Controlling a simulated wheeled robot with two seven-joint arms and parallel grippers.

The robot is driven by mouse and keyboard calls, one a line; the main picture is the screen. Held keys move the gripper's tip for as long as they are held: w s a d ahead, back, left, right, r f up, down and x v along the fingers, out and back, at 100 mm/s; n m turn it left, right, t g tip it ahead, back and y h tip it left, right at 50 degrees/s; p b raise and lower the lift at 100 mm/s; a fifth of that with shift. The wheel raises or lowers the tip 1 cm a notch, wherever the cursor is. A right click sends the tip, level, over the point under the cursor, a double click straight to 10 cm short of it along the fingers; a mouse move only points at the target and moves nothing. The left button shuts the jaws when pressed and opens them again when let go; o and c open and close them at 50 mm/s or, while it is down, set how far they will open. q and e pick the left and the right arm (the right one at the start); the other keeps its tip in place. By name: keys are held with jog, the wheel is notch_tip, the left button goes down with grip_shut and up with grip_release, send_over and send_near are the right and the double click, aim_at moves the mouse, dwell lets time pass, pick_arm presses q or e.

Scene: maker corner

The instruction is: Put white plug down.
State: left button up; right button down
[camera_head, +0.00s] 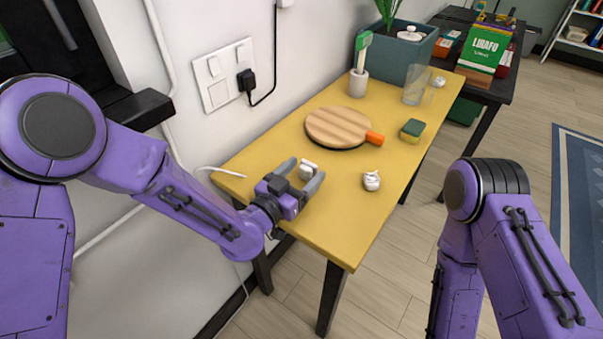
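The white plug (308,167) is at the left part of the yellow table (345,215), between the two fingers of my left gripper (307,171). The fingers stand wide apart, with some gap visible beside the plug. The plug looks to be at or just above the tabletop; I cannot tell exactly. A white cable (218,170) runs from the wall side over the table's left edge toward my gripper. My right arm shows at the right, but its gripper is out of view.
A wall plate (221,75) holds a black plug (246,80). On the table are a round wooden board (343,127) with an orange handle, a sponge (412,130), a small white item (371,180), a clear glass (415,88) and a planter (385,60). The front right tabletop is clear.

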aim_at(304, 175)
pick_arm(q)
jog(key=shift+s+f, duration=0.3)
jog(key=shift+f, duration=0.45)
jog(key=shift+r, duration=0.15)
jog(key=shift+w+r+p, duration=0.1)
jog(key=shift+r+p, duration=0.45)
jog(key=shift+p, duration=0.25)
jog(key=v, duration=0.1)
jog(key=b+v, duration=0.1)
jog(key=v, duration=0.1)
jog(key=shift+a+f, duration=0.2)
jog(key=shift+f, duration=0.1)
jog(key=v, duration=0.2)
jog(key=b+v, duration=0.1)
jog(key=v, duration=0.3)
jog(key=shift+s+a+r+b, duration=0.15)
jog(key=shift+s+r+b, duration=0.1)
jog(key=shift+r+b, duration=0.15)
jog(key=shift+p+v, duration=0.6)
jog(key=shift+v, duration=0.3)
jog(key=shift+r, duration=0.1)
